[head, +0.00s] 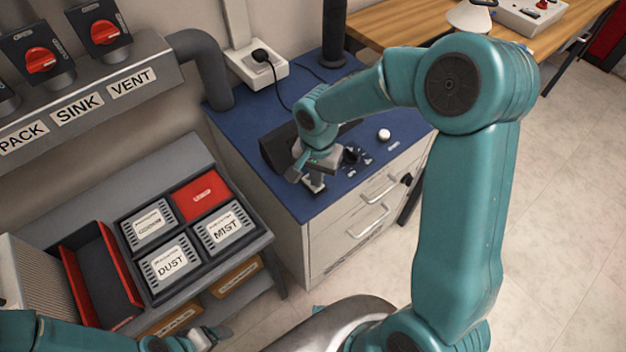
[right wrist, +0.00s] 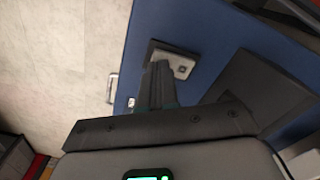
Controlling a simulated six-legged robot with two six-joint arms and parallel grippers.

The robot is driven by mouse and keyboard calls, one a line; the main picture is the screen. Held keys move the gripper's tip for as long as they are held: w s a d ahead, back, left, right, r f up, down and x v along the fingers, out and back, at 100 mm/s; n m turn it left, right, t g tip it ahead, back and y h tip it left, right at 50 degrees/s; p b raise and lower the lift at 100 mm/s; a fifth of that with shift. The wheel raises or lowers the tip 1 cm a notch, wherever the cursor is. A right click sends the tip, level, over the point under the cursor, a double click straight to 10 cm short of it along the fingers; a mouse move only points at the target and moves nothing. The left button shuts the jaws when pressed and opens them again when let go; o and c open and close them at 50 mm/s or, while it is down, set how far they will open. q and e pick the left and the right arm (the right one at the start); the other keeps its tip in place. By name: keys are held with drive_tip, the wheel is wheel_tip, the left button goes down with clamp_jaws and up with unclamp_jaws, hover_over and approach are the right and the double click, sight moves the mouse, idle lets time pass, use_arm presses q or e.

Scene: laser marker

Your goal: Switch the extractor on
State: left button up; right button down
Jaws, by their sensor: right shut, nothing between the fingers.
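My right gripper (head: 315,174) points down over the blue worktop, at a small switch plate (head: 314,188) near the worktop's front left edge. In the right wrist view the shut, empty fingers (right wrist: 158,66) overlap part of the same light-and-dark plate (right wrist: 182,64); I cannot tell whether they touch it. Which way the switch is set is too small to tell. A dark box-shaped unit (head: 277,150) stands just behind the gripper and is partly hidden by my arm. My left gripper (head: 208,338) is low at the bottom left, away from the cabinet; its jaws are unclear.
Small dark controls (head: 362,156) and a white knob (head: 384,135) sit right of the gripper. A wall panel (head: 130,85) has red knobs above SINK and VENT labels. A rack (head: 258,236) holds DUST and MIST cartridges. A black cable crosses the worktop's back.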

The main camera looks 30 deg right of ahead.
drive_tip(key=shift+f+b, duration=0.6)
drive_tip(key=shift+f, duration=0.05)
drive_tip(key=shift+r, duration=0.1)
drive_tip(key=shift+r+p, duration=0.65)
drive_tip(key=shift+r, duration=0.15)
drive_tip(key=shift+r+p, duration=1.6)
drive_tip(key=shift+r, duration=1.1)
drive_tip(key=shift+f, duration=0.1)
drive_tip(key=shift+s, duration=0.15)
